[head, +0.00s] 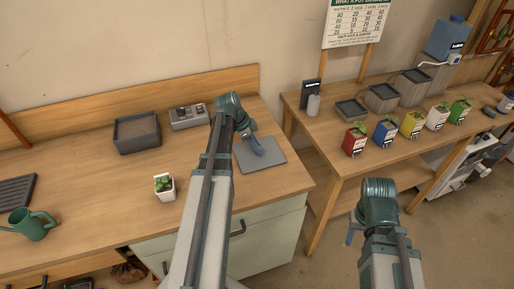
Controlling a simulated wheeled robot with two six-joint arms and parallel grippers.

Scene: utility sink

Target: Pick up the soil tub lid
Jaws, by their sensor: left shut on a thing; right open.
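The soil tub lid (271,162) is a flat grey square near the right end of the left bench. My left gripper (259,151) comes down over its upper left part and is shut on it; the fingertips are small and the exact grip is hard to see. I cannot tell whether the lid rests on the bench or is slightly raised. The soil tub (138,144) is a dark grey box, uncovered, with brown soil inside, further left on the bench. My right gripper (350,239) is open and empty, low in front of the right table.
A grey device with knobs (188,117) stands between tub and lid. A small potted plant (164,188) and a green watering can (32,224) are on the left bench. Several coloured plant pots (385,133) line the right table. A gap separates bench and table.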

